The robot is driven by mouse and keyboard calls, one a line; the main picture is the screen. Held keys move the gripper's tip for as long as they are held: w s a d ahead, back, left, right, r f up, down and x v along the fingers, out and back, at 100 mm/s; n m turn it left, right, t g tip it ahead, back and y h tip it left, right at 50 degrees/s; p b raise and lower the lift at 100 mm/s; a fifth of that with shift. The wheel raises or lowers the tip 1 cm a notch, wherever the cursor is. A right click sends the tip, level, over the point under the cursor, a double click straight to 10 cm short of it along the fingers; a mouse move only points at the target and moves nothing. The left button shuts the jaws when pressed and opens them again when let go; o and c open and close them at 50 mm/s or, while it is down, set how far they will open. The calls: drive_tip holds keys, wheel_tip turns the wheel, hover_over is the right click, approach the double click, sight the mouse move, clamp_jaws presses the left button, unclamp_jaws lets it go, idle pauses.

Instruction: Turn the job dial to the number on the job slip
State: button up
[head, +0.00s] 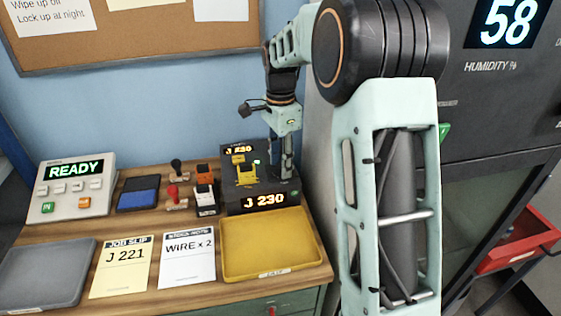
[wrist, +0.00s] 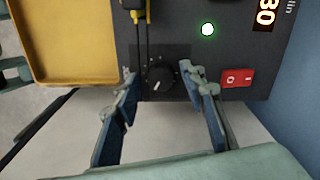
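The job slip (head: 121,270) is a pale yellow card on the bench and reads J 221. The dark job unit (head: 233,205) stands at the back right of the bench; its orange display (head: 264,201) reads J 230. The black job dial (wrist: 160,79), with a white pointer mark, shows on the unit in the wrist view. My gripper (wrist: 159,72) is open, with one finger on each side of the dial in the picture. I see gaps between the fingers and the dial, and cannot tell the depth. In the head view the dial is hidden.
A red switch (wrist: 237,78) and a lit green lamp (wrist: 208,29) sit near the dial. A yellow tray (head: 270,248) lies before the unit. A white note (head: 187,262), stamps, a READY panel (head: 73,185) and a grey tray (head: 48,273) fill the bench.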

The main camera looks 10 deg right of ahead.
clamp_jaws()
drive_tip(key=shift+n, duration=0.4)
drive_tip(key=shift+r+n+p, duration=0.1)
drive_tip(key=shift+n+p, duration=0.45)
drive_tip(key=shift+n, duration=0.35)
drive_tip(key=shift+n+p, duration=0.4)
drive_tip(key=shift+n, duration=1.1)
drive_tip(key=shift+o, duration=0.8)
unclamp_jaws()
